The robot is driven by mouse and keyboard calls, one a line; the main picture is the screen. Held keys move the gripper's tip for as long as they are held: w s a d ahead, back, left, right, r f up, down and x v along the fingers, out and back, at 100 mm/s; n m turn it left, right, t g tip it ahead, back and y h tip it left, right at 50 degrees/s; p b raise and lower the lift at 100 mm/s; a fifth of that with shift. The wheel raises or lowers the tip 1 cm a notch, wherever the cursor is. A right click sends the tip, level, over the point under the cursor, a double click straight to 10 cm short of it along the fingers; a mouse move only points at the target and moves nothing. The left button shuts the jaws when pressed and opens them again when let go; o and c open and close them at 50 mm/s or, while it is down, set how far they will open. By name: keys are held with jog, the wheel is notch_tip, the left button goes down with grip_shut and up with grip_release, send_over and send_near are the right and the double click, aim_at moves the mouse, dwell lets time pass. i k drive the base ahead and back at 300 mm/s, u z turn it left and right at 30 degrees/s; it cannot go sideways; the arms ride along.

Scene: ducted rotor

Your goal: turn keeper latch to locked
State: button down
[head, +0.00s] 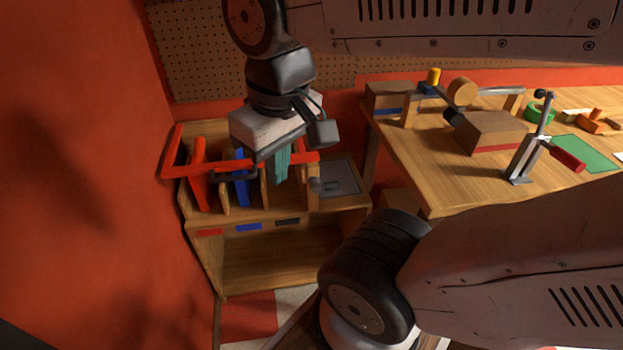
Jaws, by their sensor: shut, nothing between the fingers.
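A wooden rack (282,215) stands at the left against the red wall.
A wooden workbench (420,170) stands to the right, with a wooden block (487,130), a grey stand with a red handle (525,160), a green mat (585,152) and a green ring (538,112). A pegboard (200,60) covers the back wall. My arm crosses the right side.

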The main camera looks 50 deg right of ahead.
aim_at(328, 187)
jog(key=z, duration=0.05)
jog(key=k, duration=1.3)
jog(key=z, duration=0.55)
jog(key=i, duration=0.95)
jog(key=z, duration=0.1)
